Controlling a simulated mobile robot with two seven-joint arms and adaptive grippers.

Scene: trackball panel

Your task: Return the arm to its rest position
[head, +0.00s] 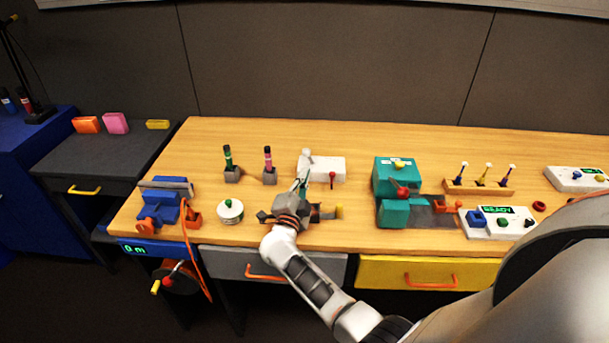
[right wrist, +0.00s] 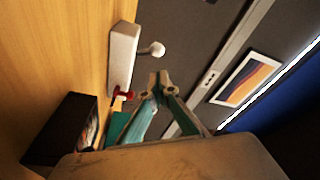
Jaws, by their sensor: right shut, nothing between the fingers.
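My right gripper (head: 304,172) is over the bench, its arm coming in from the lower right. In the right wrist view its fingertips (right wrist: 160,78) are together with nothing between them. Beside them is the white trackball panel (head: 328,168), also in the right wrist view (right wrist: 122,55), with a white ball (right wrist: 157,48) on a short stem and a red knob (right wrist: 126,94). The fingers appear apart from the ball in the wrist view. In the head view the gripper partly covers the panel's left end. My left gripper is not in view.
A blue vise (head: 160,205) is at the left. A teal machine (head: 396,175) stands to the right. The bench's back strip (head: 350,135) is clear.

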